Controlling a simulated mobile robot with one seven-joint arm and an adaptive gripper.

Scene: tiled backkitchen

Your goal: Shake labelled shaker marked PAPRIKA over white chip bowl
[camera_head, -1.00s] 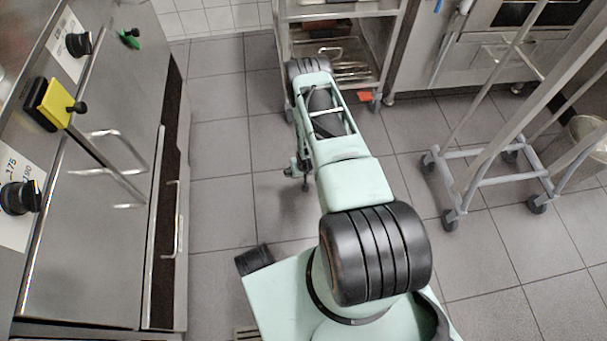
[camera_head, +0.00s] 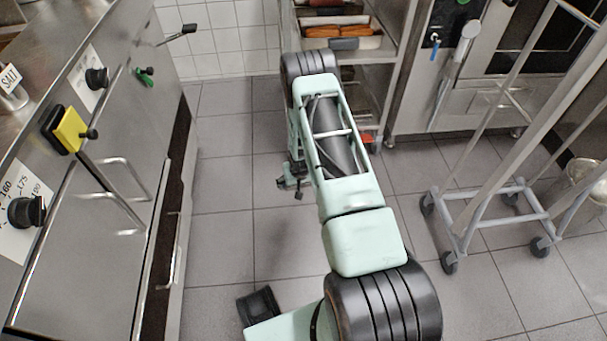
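No shaker marked PAPRIKA and no white chip bowl show in the head view. A metal shaker with a white label reading SALT (camera_head: 12,88) stands on the steel counter at the far left edge. My arm reaches forward over the floor, to the right of the counter. A small dark part, which looks like my gripper (camera_head: 292,182), shows beside the arm, well apart from the counter. The arm partly hides it, and its fingers are too small to tell open from shut.
The steel counter (camera_head: 50,40) has black knobs, a yellow-plated lever and bar handles along its front. A shelf rack (camera_head: 357,70) with a tray of orange-brown items stands ahead. A wheeled trolley frame (camera_head: 490,222) stands right. Tiled floor (camera_head: 222,200) between is clear.

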